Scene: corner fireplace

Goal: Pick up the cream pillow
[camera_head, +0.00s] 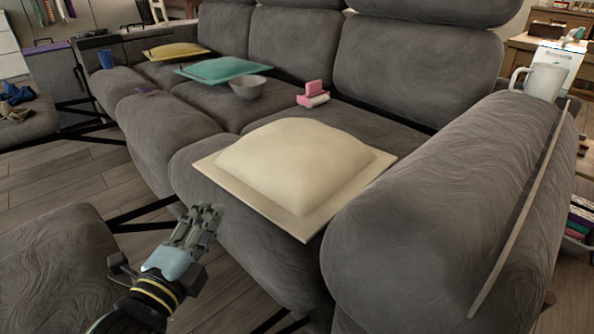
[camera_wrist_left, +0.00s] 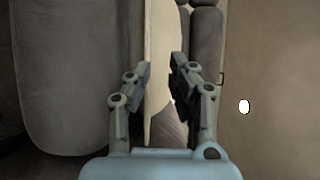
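The cream pillow (camera_head: 300,165) lies flat on the near end of the grey sofa seat, puffed in the middle with a flat border. Its front corner reaches the seat's front edge. My left gripper (camera_head: 207,212) is in front of the sofa, just below and left of the pillow in the head view. In the left wrist view the fingers of the left gripper (camera_wrist_left: 160,75) stand apart with nothing clearly held. A pale upright strip between and beyond them looks like the pillow's edge (camera_wrist_left: 160,45). I cannot tell whether they touch it. My right gripper is out of view.
The sofa's thick armrest (camera_head: 420,220) bounds the pillow on the right, with a white mug (camera_head: 546,82) on it. Pink blocks (camera_head: 313,95), a grey bowl (camera_head: 247,88), a teal pillow (camera_head: 222,69) and a yellow pillow (camera_head: 175,51) lie farther along. A grey cushioned seat (camera_head: 55,270) stands at front left.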

